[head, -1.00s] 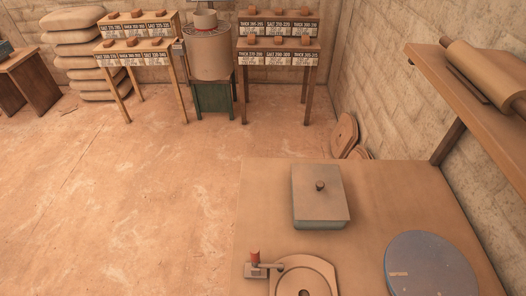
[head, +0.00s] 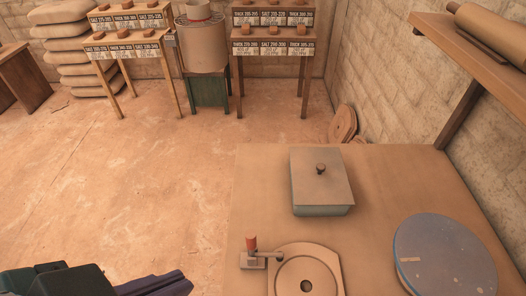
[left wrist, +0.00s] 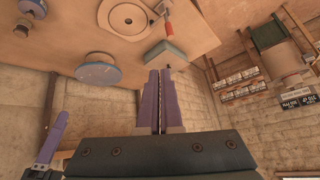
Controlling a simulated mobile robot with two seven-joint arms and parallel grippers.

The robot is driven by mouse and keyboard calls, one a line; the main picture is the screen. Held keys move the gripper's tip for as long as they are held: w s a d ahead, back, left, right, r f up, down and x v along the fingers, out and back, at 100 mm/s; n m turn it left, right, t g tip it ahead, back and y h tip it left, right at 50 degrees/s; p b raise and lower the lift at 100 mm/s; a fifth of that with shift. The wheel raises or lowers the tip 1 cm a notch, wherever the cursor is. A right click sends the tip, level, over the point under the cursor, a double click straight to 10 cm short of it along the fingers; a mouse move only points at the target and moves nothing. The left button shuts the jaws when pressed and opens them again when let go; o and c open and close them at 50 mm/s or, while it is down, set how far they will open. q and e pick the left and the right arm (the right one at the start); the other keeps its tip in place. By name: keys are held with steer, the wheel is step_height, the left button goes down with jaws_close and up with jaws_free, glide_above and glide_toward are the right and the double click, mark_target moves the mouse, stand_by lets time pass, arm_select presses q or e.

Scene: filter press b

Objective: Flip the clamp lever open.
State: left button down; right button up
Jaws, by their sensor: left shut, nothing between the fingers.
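The clamp lever (head: 251,244) has a red-orange knob and a metal arm. It stands on a small block at the left of a round plate (head: 318,266) with a centre hole, near the table's left edge. In the left wrist view the red lever (left wrist: 166,24) shows beside the plate (left wrist: 127,18). My left gripper (head: 180,284) is low in the head view, left of the lever and apart from it. In the left wrist view its purple fingers (left wrist: 160,72) are together and empty. A purple-fingered gripper also shows at the lower left there, probably my right gripper (left wrist: 52,140).
A lidded grey box (head: 322,183) and a blue-grey disc (head: 445,256) stand on the table (head: 400,170). A wall shelf (head: 470,48) with a roll overhangs the right side. Open floor (head: 150,180) lies left of the table.

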arm_select(q)
steer(key=w+d+f+m+t+h+b, duration=0.25)
steer(key=d+f+m+t+b, duration=0.2)
steer(key=d+f+b, duration=0.4)
steer(key=w+d+f+m+t+h+b, duration=0.1)
steer(key=w+d+f+m+t+b, duration=0.3)
steer(key=f+b, duration=0.65)
arm_select(e)
step_height(320, 180, down, 30)
steer(key=b, duration=0.8)
steer(key=shift+r, duration=0.1)
steer(key=shift+f+b, duration=0.35)
arm_select(q)
steer(key=f+m+t+y, duration=0.1)
steer(key=s+a+f+m+t+y, duration=0.1)
steer(key=f+y, duration=0.1)
steer(key=f+m+t+y, duration=0.1)
steer(key=f+y, duration=0.1)
steer(key=shift+s+a+f, duration=0.15)
steer(key=shift+s, duration=0.25)
arm_select(e)
steer(key=shift+r, duration=0.1)
